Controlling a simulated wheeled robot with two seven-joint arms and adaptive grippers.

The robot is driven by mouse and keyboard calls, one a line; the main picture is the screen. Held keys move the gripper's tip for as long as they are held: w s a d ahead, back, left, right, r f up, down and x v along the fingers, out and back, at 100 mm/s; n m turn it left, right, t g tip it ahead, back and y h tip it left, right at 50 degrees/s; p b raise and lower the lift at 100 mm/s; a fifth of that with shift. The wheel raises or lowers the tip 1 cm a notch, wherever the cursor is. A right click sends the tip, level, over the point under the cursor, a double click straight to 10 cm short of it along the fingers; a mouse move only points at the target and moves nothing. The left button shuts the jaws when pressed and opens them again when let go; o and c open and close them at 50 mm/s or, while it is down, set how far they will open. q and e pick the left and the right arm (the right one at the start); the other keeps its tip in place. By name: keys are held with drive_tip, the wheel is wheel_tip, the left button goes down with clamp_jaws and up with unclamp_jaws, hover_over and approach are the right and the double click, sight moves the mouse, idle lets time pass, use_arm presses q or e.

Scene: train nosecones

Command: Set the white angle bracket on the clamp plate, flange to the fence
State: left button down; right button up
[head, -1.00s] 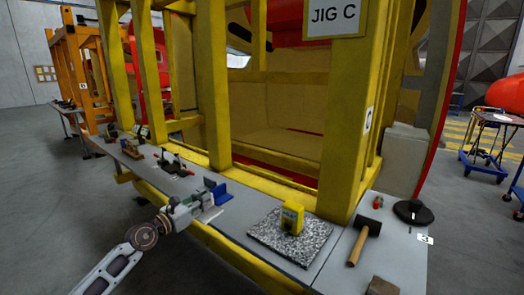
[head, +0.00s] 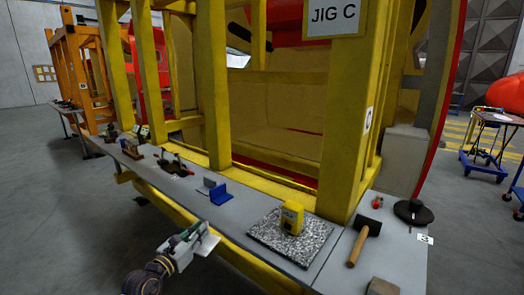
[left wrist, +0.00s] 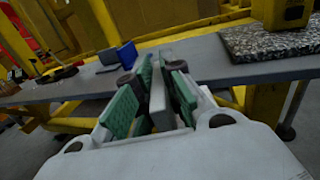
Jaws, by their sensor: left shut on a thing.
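My left gripper (head: 190,240) is shut on the white angle bracket (head: 209,243), just off the bench's front edge in the head view. In the left wrist view the green-padded fingers (left wrist: 155,100) hold the bracket (left wrist: 158,100), seen nearly edge-on. A small dark fixture with red-tipped clamps (head: 174,168) stands on the bench farther left; it may be the clamp plate, but its fence cannot be made out. My right gripper is not in view.
A blue angle block (head: 219,194) stands on the grey bench (head: 240,222), and also shows in the left wrist view (left wrist: 127,55). A yellow device (head: 291,217) stands on a speckled slab (head: 268,237). A mallet (head: 363,242) lies at right. Yellow jig posts rise behind.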

use_arm(q)
drive_tip(key=s+f+n+t+y, duration=0.1)
drive_tip(key=s+f+n+y, duration=0.3)
drive_tip(key=s+f, duration=0.9)
drive_tip(key=shift+s+f+y, duration=0.15)
drive_tip(key=shift+s+y, duration=0.65)
drive_tip(key=shift+y, duration=0.5)
drive_tip(key=shift+s+a+f, duration=0.1)
drive_tip(key=shift+f, duration=0.3)
drive_tip(key=shift+s+a+r+n+p, duration=0.1)
drive_tip(key=shift+a+r+n+p, duration=0.05)
drive_tip(key=shift+r+p, duration=0.65)
drive_tip(key=shift+s+a+r+n+p, duration=0.15)
drive_tip(key=shift+r+p, duration=0.3)
drive_tip(key=shift+p, duration=0.6)
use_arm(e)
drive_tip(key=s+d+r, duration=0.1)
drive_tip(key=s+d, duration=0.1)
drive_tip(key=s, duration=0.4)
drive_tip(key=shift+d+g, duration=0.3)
use_arm(q)
drive_tip(key=shift+d, duration=0.1)
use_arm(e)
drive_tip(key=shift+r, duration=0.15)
